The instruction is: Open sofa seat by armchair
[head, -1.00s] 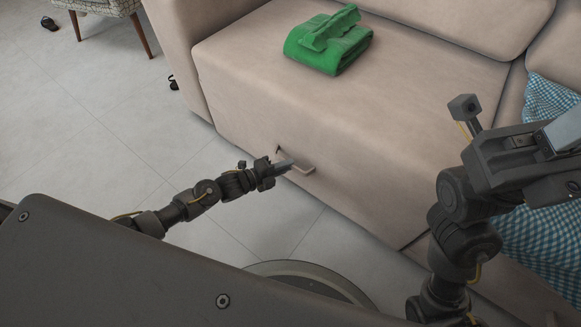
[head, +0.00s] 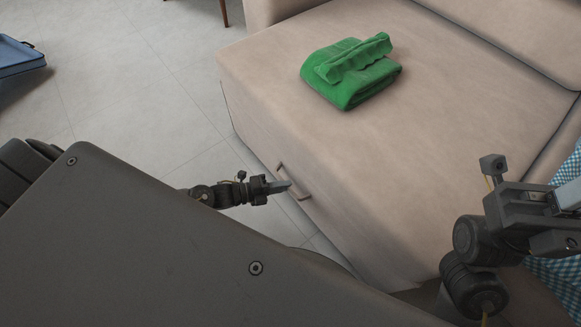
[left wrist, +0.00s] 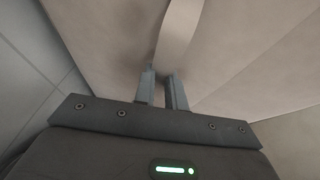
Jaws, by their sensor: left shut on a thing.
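The beige sofa seat (head: 430,120) stands out in front of the sofa's armrest (head: 265,12) in the head view, with floor beside its left side. A strap-like handle (head: 297,181) is on its front face. My left gripper (head: 283,187) is shut on this handle. In the left wrist view, my left gripper's fingers (left wrist: 163,90) are on either side of the beige handle strap (left wrist: 180,35). My right gripper (head: 565,200) is at the right edge of the head view, partly cut off, above the seat's right part. Its jaws are unclear.
A folded green cloth (head: 350,72) lies on the seat. A blue checked cloth (head: 562,255) shows behind my right arm. A blue object (head: 20,58) lies on the floor at far left. The tiled floor (head: 130,90) left of the sofa is mostly clear.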

